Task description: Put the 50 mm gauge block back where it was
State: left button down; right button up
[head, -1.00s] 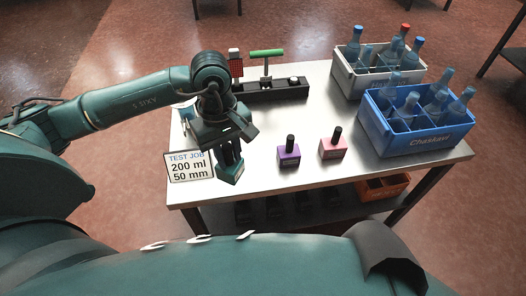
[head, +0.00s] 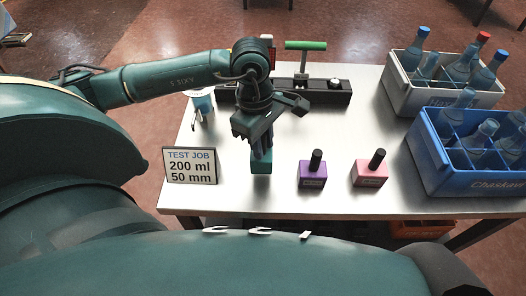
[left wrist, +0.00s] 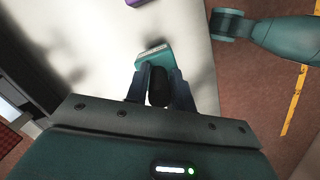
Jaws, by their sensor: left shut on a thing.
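My left gripper (head: 262,146) is shut on the black handle (left wrist: 158,86) of a teal block (head: 260,167). The block hangs below the fingers near the table's front edge, between the sign and the purple block. It also shows between the fingers in the left wrist view (left wrist: 152,56). I cannot tell whether its base touches the table. A purple block (head: 312,175) and a pink block (head: 369,175), both with black handles, stand to its right. Their labels are too small to read. The sign (head: 190,166) reads "TEST JOB 200 ml 50 mm". My right gripper is not in view.
A black rack (head: 330,93) with a green T-handle (head: 306,45) and a pale knob lies at the back. A grey crate (head: 403,82) and a blue crate (head: 432,167) with bottles fill the right. The table middle is clear.

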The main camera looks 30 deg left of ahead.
pick_arm(q)
jog(key=shift+f, duration=1.6)
jog(key=shift+f+b, duration=0.15)
jog(key=shift+b, duration=0.25)
jog(key=c, duration=1.2)
grip_release()
